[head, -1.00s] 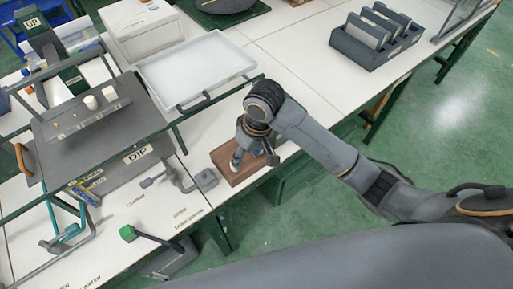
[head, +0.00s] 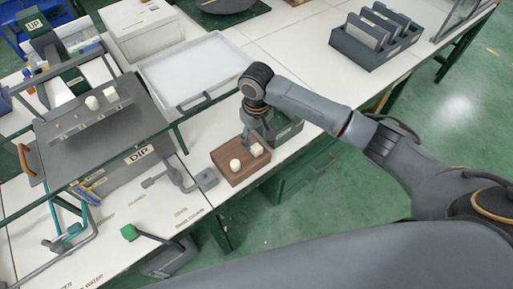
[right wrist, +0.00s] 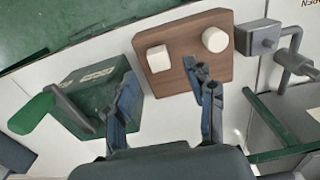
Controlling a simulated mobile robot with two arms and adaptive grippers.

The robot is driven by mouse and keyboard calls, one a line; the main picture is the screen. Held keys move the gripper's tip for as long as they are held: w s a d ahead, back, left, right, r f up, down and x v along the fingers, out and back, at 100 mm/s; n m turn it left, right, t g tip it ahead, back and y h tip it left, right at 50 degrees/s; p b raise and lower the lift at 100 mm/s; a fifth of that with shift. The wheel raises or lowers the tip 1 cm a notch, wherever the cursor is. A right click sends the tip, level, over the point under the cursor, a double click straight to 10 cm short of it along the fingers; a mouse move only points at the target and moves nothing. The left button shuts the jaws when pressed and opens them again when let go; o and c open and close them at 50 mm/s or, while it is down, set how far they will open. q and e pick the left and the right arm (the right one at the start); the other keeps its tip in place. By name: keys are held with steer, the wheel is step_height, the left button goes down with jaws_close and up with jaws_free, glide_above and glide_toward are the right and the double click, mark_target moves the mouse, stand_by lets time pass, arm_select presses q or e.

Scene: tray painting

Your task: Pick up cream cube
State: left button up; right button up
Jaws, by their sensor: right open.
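The cream cube (head: 257,149) sits on the right part of a brown wooden board (head: 232,178) at the front edge of the table. In the right wrist view the cube (right wrist: 158,59) lies on the board just beyond my fingertips, left of a cream cylinder (right wrist: 215,39). The cylinder (head: 235,165) is the left piece in the head view. My right gripper (head: 258,131) is over the board's far right edge, by the cube. In the right wrist view its two fingers (right wrist: 165,84) are spread, with nothing between them. My left gripper is not in view.
A dark green box (head: 287,130) stands right of the board, close to my right gripper. A grey clamp (head: 206,179) is at its left. A white tray (head: 195,72) lies behind. A rack marked DIP (head: 107,150) is at the left, with two white pieces on its shelf.

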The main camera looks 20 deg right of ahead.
mark_target(256, 147)
steer(key=shift+w+d+f+p, duration=0.1)
steer(key=shift+f+p, duration=0.1)
steer(key=shift+f, duration=0.7)
steer(key=shift+w+a+f+p, duration=0.15)
steer(key=shift+f+p, duration=0.1)
steer(key=shift+f, duration=0.7)
steer(key=shift+w+d+f+p, duration=0.1)
steer(key=shift+d+f+p, duration=0.1)
steer(key=shift+f, duration=0.7)
steer(key=c, duration=1)
